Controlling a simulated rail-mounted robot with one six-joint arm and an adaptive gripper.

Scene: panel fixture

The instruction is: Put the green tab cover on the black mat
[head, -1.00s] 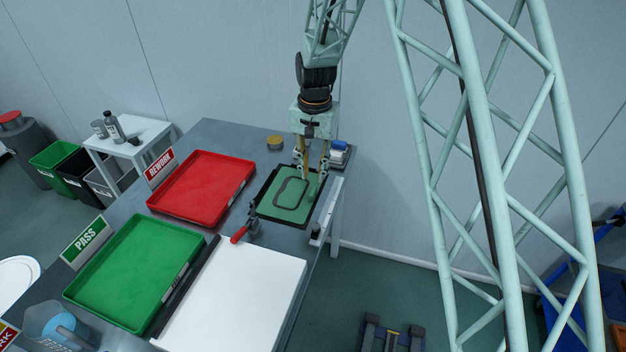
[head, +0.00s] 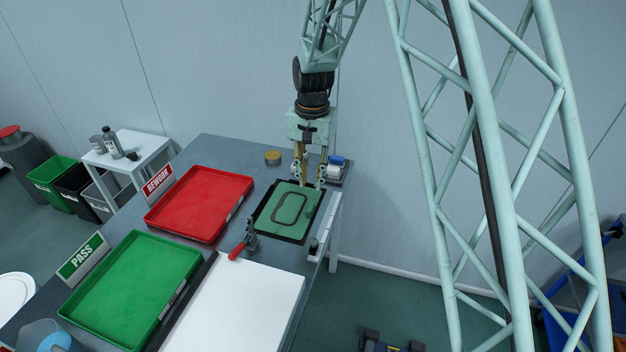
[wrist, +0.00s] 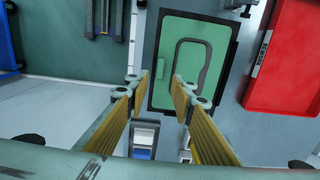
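A green rectangular panel with a dark rounded loop on it (head: 290,209) lies inside a black rectangular border (head: 258,216). It also shows in the wrist view (wrist: 172,45), with a small raised piece at its left side and the black border (wrist: 233,48) around it. I cannot tell whether this panel is the tab cover or the black base is the mat. My gripper (head: 309,180) is over the panel's far end, fingers pointing down. In the wrist view my gripper (wrist: 160,78) is open, with nothing between its fingers.
A red-handled clamp (head: 240,247) stands at the panel's near edge. A red tray (head: 200,202), a green tray (head: 130,285) and a white sheet (head: 235,305) lie on the grey table. A yellow round item (head: 272,157) and blue-and-white items (head: 336,167) sit at the back.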

